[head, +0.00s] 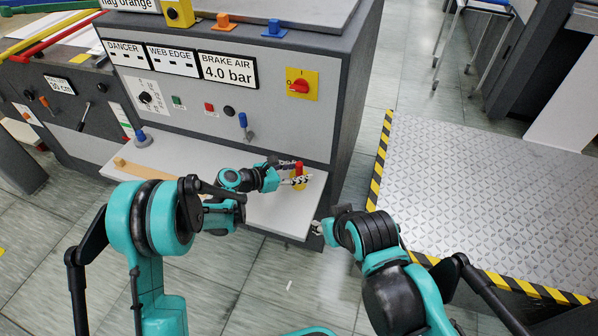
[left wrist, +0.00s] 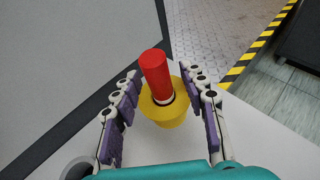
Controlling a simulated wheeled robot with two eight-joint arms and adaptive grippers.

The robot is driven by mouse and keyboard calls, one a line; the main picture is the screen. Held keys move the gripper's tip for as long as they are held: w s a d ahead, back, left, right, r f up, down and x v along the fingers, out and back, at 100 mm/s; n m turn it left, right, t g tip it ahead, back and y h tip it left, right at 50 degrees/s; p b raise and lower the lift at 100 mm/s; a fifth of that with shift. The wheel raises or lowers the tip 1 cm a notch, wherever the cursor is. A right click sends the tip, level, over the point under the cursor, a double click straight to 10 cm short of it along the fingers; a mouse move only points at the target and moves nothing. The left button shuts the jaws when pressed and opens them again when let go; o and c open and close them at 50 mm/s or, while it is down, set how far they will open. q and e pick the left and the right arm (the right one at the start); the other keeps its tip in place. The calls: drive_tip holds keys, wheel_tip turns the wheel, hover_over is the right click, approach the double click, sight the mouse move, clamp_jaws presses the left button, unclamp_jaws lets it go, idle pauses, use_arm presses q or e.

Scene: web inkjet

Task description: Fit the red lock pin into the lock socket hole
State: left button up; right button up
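The red lock pin (left wrist: 156,72) stands upright in a yellow round holder (left wrist: 162,114) on the light shelf. In the head view the pin (head: 299,168) is at the shelf's right end, partly behind my fingers. My left gripper (head: 294,180) is open there. In the left wrist view its fingers (left wrist: 163,78) stand on both sides of the pin and holder, with gaps. My right gripper (head: 318,228) is near the shelf's front right corner, mostly hidden by its wrist. I cannot tell whether the yellow holder is the lock socket; its hole is not visible.
The shelf (head: 190,158) juts from the grey machine cabinet (head: 270,120), which carries a yellow plate with a red knob (head: 300,86). A small tan block (head: 120,161) and a blue-topped post (head: 141,137) are at the shelf's left. A raised metal platform (head: 480,190) stands right.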

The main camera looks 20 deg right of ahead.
use_arm(q)
drive_tip(key=v, duration=1.2)
drive_tip(key=s+a+r+m+t+y, duration=0.1)
drive_tip(key=s+a+r+m+y, duration=0.2)
drive_tip(key=s+a+m+y, duration=0.3)
drive_tip(key=s+a+r+m+t+y, duration=0.2)
drive_tip(key=s+a+m+y, duration=0.5)
drive_tip(key=s+a+m, duration=0.8)
drive_tip(key=shift+s+a+r, duration=0.5)
drive_tip(key=shift+s+a, duration=0.3)
drive_tip(key=shift+a, duration=1.15)
